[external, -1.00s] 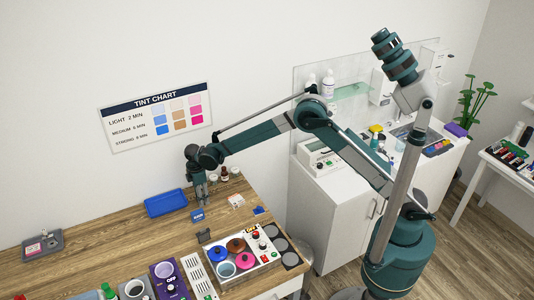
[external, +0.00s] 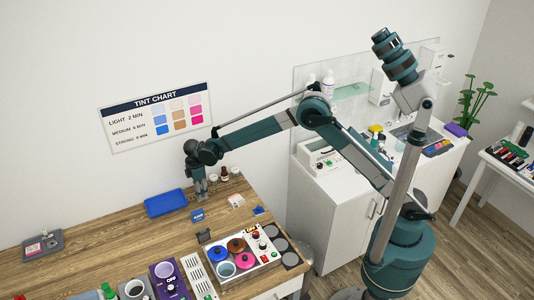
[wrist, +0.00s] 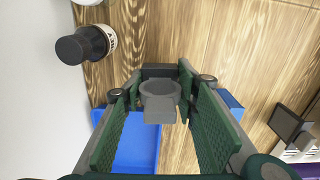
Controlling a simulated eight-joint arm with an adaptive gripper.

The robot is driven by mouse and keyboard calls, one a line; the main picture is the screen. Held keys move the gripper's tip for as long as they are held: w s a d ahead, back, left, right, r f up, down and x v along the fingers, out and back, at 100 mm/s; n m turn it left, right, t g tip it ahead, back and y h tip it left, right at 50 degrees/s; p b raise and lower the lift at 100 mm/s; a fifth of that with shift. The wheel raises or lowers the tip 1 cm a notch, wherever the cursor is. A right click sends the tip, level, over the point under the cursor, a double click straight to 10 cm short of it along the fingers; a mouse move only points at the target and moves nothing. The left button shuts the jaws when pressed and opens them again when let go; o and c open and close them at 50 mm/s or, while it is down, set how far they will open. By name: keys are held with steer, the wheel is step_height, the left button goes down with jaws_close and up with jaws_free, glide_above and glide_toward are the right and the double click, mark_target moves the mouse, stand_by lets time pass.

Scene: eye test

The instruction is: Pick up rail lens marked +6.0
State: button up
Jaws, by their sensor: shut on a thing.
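My gripper (external: 200,193) is over the back of the wooden bench, just right of the blue tray (external: 166,203). In the wrist view its two green-padded fingers (wrist: 160,90) are shut on a grey piece (wrist: 158,112) with a round ring-like top and a block-shaped part, which looks like a rail lens. No +6.0 marking is legible on it. A dark block shows just beyond it, and I cannot tell whether it is part of the same piece. In the external view the held piece is too small to make out.
The blue tray also shows in the wrist view (wrist: 135,150). A small blue box (external: 197,215) lies close in front of my gripper. A dark-capped bottle (wrist: 85,45) stands near it. A tinting unit with coloured pots (external: 240,256) occupies the bench front. The bench's left middle is clear.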

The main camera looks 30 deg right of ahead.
steer(key=shift+r, duration=3.6)
steer(key=shift+d, duration=0.1)
